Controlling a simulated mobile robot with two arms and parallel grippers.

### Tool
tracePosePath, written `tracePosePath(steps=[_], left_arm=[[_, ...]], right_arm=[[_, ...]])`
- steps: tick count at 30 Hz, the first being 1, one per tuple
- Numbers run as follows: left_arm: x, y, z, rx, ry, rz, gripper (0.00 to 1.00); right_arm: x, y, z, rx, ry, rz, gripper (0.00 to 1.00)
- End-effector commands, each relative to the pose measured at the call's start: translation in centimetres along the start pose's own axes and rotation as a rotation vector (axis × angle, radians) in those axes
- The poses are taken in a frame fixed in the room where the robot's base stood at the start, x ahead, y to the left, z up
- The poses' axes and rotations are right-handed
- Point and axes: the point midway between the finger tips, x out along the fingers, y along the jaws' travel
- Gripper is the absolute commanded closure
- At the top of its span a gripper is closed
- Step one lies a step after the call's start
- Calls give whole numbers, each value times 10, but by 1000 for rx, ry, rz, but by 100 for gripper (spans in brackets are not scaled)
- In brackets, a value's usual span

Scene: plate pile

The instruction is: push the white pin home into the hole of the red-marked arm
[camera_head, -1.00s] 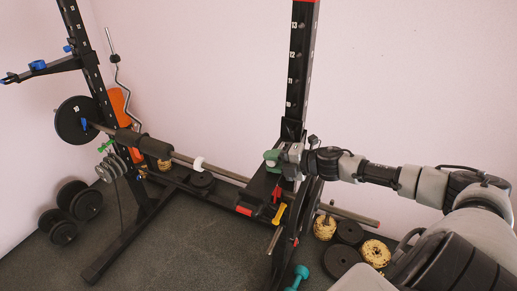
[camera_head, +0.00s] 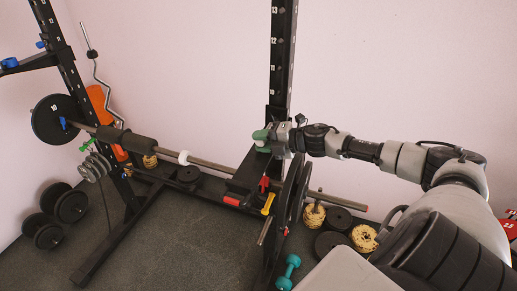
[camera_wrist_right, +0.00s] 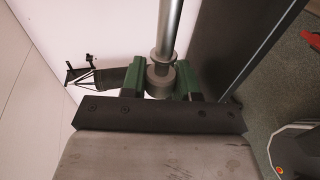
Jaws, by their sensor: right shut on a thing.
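My right gripper (camera_head: 262,140) has green fingertips and is beside the right upright (camera_head: 278,75), above the barbell. In the right wrist view the fingers (camera_wrist_right: 160,82) are shut on a grey, flanged round piece (camera_wrist_right: 159,72). A metal rod (camera_wrist_right: 170,28) runs up the picture from it. I cannot tell whether this is the white pin, and I make out no white pin in the head view. The red-marked arm (camera_head: 242,180) is dark with a red end at lower left. Its hole is hidden. My left gripper is not in view.
Red (camera_head: 264,184) and yellow (camera_head: 268,203) handles stand by the arm. Plates (camera_head: 338,218) and a teal dumbbell (camera_head: 288,272) lie below. Floor is clear in the middle (camera_head: 185,245).

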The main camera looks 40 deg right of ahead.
Motion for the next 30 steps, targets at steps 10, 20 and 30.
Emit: tracePosePath(steps=[10, 20, 30], left_arm=[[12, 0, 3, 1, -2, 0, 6], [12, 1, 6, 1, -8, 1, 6], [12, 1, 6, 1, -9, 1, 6]], right_arm=[[-1, 0, 23, -2, 0, 2, 100], [-1, 0, 26, 0, 0, 1, 100], [-1, 1, 25, 0, 0, 1, 100]])
